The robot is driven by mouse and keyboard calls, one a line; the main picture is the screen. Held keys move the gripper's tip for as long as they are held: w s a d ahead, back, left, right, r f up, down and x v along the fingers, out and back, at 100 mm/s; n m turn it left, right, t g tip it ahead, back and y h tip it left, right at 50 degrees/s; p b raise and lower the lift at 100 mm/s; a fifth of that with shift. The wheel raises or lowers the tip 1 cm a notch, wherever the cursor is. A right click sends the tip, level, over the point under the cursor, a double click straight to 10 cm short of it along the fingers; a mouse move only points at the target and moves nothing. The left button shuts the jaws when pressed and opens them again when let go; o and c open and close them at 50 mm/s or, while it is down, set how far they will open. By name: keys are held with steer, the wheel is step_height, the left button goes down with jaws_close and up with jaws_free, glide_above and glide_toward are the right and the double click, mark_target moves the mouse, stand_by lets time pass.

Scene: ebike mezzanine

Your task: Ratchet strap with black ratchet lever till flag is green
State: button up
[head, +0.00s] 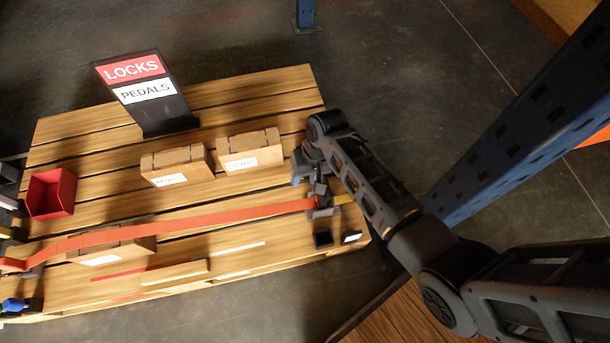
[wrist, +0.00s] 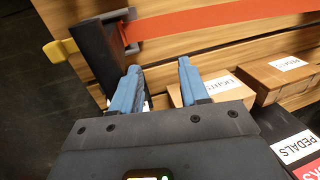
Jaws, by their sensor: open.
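An orange strap (head: 190,218) runs across the wooden pallet (head: 250,95) to a dark ratchet (head: 322,206) at the right end. In the wrist view the strap (wrist: 225,24) enters the ratchet's black lever (wrist: 97,52), which stands up beside my left finger. A yellow piece (wrist: 60,50) sticks out on the lever's far side; it also shows in the head view (head: 343,199). My gripper (wrist: 162,82) is open, its blue fingers apart with nothing clearly between them. In the head view my gripper (head: 303,168) is close to the ratchet. I cannot make out a green flag.
Two cartons (head: 178,165) (head: 250,150) stand behind the strap, and another carton (head: 112,250) lies under it. A red bin (head: 51,193) is at the left. A LOCKS/PEDALS sign (head: 145,92) stands at the back. A blue rack post (head: 520,120) rises at the right.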

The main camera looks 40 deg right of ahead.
steer(key=shift+s+d+r+p, duration=0.3)
steer(key=shift+d+r+p, duration=0.45)
steer(key=shift+r+p, duration=0.5)
steer(key=shift+s+d+r+p, duration=0.35)
steer(key=shift+d+r+p, duration=0.45)
steer(key=shift+r+p, duration=0.45)
steer(key=shift+s+d+r+p, duration=0.3)
steer(key=shift+d+r+p, duration=0.45)
steer(key=shift+r+p, duration=0.5)
steer(key=shift+f+p, duration=0.2)
steer(key=shift+p, duration=0.2)
steer(key=p+v, duration=0.2)
steer(key=v, duration=0.5)
steer(key=shift+r, duration=0.4)
